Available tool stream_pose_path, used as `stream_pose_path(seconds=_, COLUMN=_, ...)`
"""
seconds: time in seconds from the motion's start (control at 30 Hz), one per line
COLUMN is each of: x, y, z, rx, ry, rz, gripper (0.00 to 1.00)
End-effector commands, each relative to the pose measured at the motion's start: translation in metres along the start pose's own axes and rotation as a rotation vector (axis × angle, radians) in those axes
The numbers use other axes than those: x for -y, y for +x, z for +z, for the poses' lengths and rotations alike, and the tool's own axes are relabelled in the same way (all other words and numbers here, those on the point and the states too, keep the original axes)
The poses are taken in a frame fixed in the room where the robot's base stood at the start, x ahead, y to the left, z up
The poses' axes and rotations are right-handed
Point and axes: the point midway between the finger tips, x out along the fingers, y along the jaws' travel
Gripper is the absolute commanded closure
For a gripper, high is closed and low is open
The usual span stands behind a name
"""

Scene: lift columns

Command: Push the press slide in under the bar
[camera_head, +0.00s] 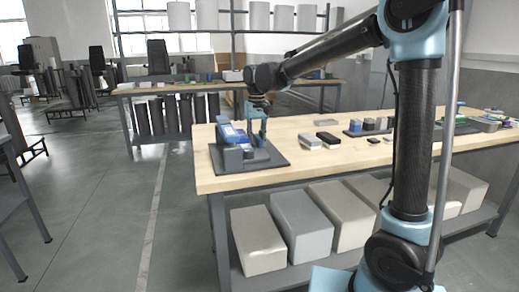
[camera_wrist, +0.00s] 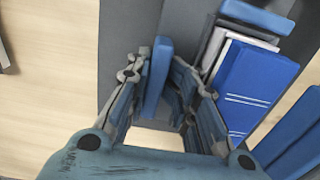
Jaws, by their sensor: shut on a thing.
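My gripper (camera_head: 257,138) points down over the left end of the wooden table, at the press. In the wrist view my gripper (camera_wrist: 158,95) is shut on a narrow blue upright piece (camera_wrist: 157,72), which seems to be the grip of the press slide. To its right stands a blue block with white stripes (camera_wrist: 258,88), with pale and grey layers beside it. A blue bar-like piece (camera_wrist: 258,16) lies across its upper end. In the head view the blue press parts (camera_head: 230,133) stand on a dark base plate (camera_head: 272,158). How far the slide sits under the bar is unclear.
Small grey and black boxes (camera_head: 328,139) lie to the right of the press. Large pale bins (camera_head: 257,240) stand on the shelf below. A back workbench (camera_head: 165,88) stands behind.

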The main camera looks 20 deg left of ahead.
Motion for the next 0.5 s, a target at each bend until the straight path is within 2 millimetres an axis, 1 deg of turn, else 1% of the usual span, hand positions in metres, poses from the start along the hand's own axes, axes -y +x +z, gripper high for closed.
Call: stream_pose_path(seconds=0.5, x=0.026, y=0.0, z=-0.001, rx=-0.004, ry=-0.001, rz=0.0, gripper=0.94)
